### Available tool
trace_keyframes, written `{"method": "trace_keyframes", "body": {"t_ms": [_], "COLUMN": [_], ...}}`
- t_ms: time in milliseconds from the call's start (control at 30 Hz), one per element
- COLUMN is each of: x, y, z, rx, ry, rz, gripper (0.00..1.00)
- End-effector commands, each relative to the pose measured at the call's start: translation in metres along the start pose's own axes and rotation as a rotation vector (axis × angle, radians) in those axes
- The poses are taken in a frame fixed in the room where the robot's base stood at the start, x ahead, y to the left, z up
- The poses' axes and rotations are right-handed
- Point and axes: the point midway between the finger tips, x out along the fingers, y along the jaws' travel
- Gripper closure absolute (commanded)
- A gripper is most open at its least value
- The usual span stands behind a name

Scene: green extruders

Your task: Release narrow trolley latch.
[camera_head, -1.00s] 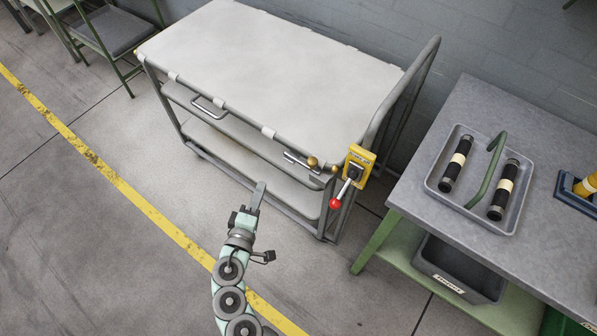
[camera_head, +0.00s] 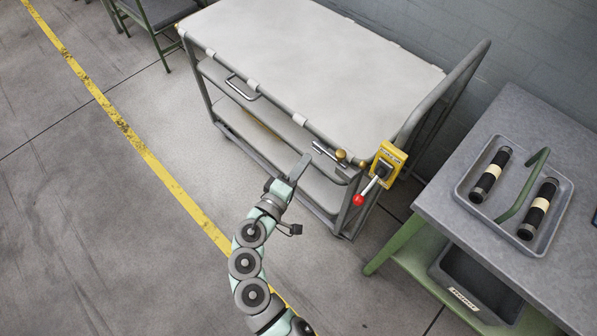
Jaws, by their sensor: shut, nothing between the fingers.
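The grey trolley (camera_head: 330,45) with a pale top stands at the upper middle. A yellow latch box (camera_head: 389,160) is fixed at its near right corner post. A lever with a red knob (camera_head: 358,200) sticks out from the box, down and to the left. A barrel bolt with a brass knob (camera_head: 340,154) sits on the trolley's front rail, left of the box. My gripper (camera_head: 302,162) is shut and empty. It points up toward the front rail, left of the bolt and the red knob, and I see no contact with either. Its exact gap to the rail cannot be told.
A grey bench (camera_head: 540,125) with green legs stands at the right. It bears a tray (camera_head: 545,240) with two black cylinders and a green handle. A dark bin (camera_head: 470,285) sits on its lower shelf. Open floor with a yellow line (camera_head: 140,145) lies at the left.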

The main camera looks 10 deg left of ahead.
Motion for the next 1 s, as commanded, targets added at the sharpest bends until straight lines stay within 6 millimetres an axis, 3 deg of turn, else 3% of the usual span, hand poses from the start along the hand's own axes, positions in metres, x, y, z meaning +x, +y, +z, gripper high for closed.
{"method": "trace_keyframes", "body": {"t_ms": [100,233,500,1000], "x": [0.029,0.05,0.055,0.052], "y": [0.001,-0.001,0.0,-0.001], "z": [0.002,0.007,0.036,0.036], "rx": [0.003,-0.001,0.0,0.0], "ry": [-0.007,-0.007,-0.001,0.008], "rz": [0.003,0.003,0.001,-0.001], "gripper": [1.0,1.0,1.0,1.0]}}
